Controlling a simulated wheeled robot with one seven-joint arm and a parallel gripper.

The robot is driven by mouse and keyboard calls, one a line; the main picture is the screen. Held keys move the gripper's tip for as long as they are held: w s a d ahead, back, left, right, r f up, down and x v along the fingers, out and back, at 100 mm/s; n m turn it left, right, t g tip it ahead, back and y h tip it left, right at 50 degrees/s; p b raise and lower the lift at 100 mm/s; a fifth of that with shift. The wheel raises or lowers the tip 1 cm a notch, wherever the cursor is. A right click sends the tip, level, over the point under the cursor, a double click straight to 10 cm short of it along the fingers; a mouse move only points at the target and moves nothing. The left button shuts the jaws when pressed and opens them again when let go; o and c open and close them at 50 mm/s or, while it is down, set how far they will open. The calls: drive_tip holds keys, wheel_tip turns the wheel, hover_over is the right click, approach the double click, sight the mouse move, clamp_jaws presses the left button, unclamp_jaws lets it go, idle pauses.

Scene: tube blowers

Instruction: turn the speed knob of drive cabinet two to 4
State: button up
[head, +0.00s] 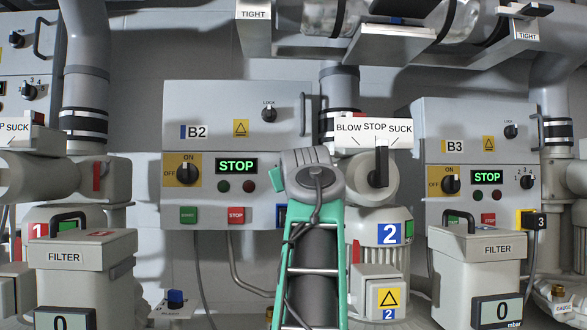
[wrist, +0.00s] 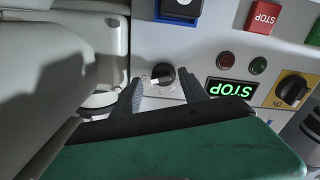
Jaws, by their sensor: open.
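Drive cabinet two (head: 220,110), labelled B2, is a grey box left of centre in the head view. Its green display (head: 237,167) reads STOP. Its speed knob is hidden behind my arm there. The wrist view, roughly upside down, shows the dark round speed knob (wrist: 163,75). A light mark shows on the knob's left side in that picture; the scale numbers are too small to read. My gripper (wrist: 163,84) is open, with one finger on each side of the knob. I cannot tell whether either finger touches it. The gripper is hidden in the head view.
A blow-stop-suck lever (head: 381,163) stands close to the right of my arm. Cabinet B3 (head: 470,115) is farther right. Filter boxes (head: 80,258) stand low at both sides. Below the B2 cabinet hang cables and a pipe.

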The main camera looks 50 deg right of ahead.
drive_tip(key=shift+w+d, duration=0.45)
drive_tip(key=shift+w, duration=0.05)
drive_tip(key=shift+c, duration=0.4)
clamp_jaws()
